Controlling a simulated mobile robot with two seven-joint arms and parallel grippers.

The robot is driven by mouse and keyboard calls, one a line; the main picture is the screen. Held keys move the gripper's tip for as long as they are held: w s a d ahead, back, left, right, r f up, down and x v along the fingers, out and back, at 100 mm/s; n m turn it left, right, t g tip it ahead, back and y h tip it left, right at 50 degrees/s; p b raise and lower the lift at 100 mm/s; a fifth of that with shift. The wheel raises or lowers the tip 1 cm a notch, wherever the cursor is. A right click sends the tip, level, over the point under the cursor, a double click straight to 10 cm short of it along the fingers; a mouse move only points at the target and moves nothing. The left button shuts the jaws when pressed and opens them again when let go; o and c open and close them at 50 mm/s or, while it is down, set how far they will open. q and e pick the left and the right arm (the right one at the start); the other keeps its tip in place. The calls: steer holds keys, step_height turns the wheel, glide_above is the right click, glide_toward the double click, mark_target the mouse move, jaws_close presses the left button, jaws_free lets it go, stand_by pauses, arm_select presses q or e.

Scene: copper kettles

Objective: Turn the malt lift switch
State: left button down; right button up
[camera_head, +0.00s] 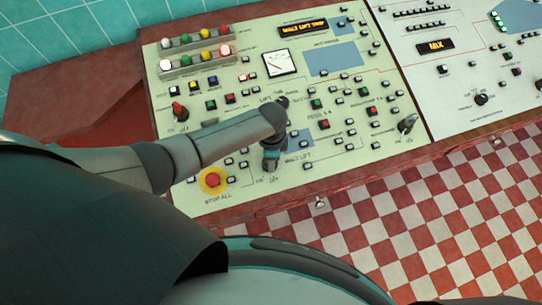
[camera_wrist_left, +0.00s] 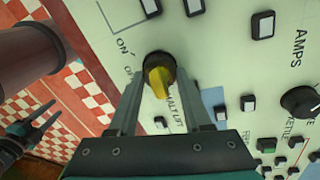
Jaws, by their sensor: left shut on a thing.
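The malt lift switch (camera_wrist_left: 158,78) is a round dark knob with a yellow pointer bar, on the pale console panel. In the left wrist view it sits between the two grey fingers of my left gripper (camera_wrist_left: 160,88), which is shut on it. "MALT LIFT" is printed beside the knob, and "ON" is near it. In the head view my left gripper (camera_head: 270,158) points down onto the panel near the "MALT LIFT" label and hides the knob. My right gripper (camera_wrist_left: 33,128) shows at the left of the left wrist view, open and empty above the checkered floor.
The console panel (camera_head: 340,170) carries many small buttons. A red stop button (camera_head: 212,180) on a yellow ring is left of my left gripper. A red-pointer knob (camera_head: 179,111) and another knob (camera_head: 407,123) stand farther off. A lit display (camera_head: 303,28) is at the back.

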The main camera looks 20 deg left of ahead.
arm_select(q)
steer(key=shift+c, duration=1.7)
jaws_free()
step_height(320, 180, up, 15)
steer(key=p, duration=0.3)
steer(key=shift+r, duration=0.15)
